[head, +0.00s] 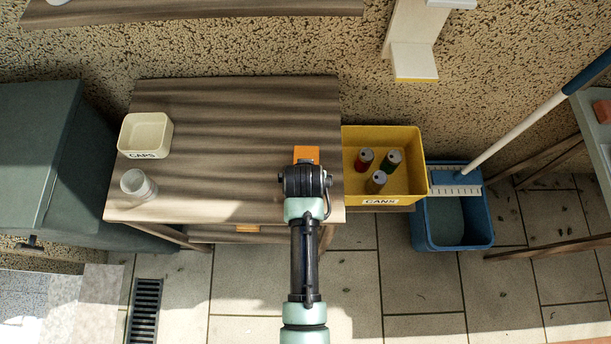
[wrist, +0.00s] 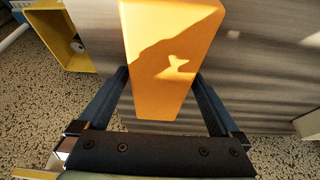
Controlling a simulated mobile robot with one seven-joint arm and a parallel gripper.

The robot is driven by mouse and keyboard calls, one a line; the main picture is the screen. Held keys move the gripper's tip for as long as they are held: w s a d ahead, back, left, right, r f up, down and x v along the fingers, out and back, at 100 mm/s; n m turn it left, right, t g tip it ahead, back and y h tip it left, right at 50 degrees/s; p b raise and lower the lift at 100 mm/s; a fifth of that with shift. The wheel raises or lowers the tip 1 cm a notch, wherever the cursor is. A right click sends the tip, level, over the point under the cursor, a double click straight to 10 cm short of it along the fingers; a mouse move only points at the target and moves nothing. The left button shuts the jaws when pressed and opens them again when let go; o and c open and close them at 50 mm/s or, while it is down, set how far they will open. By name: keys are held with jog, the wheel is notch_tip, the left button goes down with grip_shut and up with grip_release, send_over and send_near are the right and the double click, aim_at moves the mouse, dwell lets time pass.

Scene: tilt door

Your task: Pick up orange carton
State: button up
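The orange carton (head: 306,154) is on the wooden table (head: 220,130), near its right edge. In the head view my gripper (head: 305,180) is over the table's right front part and hides much of the carton. In the wrist view the carton (wrist: 165,60) lies between my two fingers (wrist: 163,78), one on each side. The fingers are spread to the ends of the palm bar.
A white CAPS bin (head: 145,135) and a clear jar (head: 138,184) stand at the table's left. A yellow CANS bin (head: 385,140) with three cans adjoins the right edge. A blue mop bucket (head: 452,220) stands farther right. The table's middle is clear.

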jog(key=c, duration=1.2)
jog(key=shift+r, duration=0.1)
